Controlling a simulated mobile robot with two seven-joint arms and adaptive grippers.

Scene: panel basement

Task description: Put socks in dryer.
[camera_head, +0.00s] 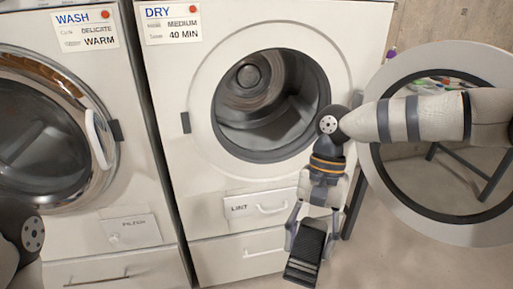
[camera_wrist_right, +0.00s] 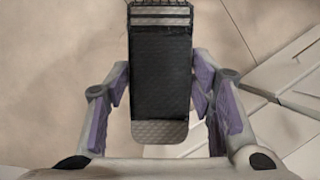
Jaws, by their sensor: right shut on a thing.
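A folded black sock item (camera_head: 306,250) with grey ends hangs in my right gripper (camera_head: 316,217), below and in front of the dryer opening. In the right wrist view the sock item (camera_wrist_right: 161,75) sits between the two fingers, which close on its sides. The dryer (camera_head: 195,150), labelled DRY, has its round opening uncovered. Its drum (camera_head: 255,95) shows no socks in the part I can see. Its round door (camera_head: 400,195) is swung open to the right, partly behind my right arm. My left gripper is out of view; only part of my left arm shows at bottom left.
A washer (camera_head: 110,180) labelled WASH stands left of the dryer with its round door (camera_head: 50,130) shut. A lint drawer (camera_head: 250,205) is below the dryer opening. The dark legs of a stand (camera_head: 475,170) show through the open door. Floor at lower right is clear.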

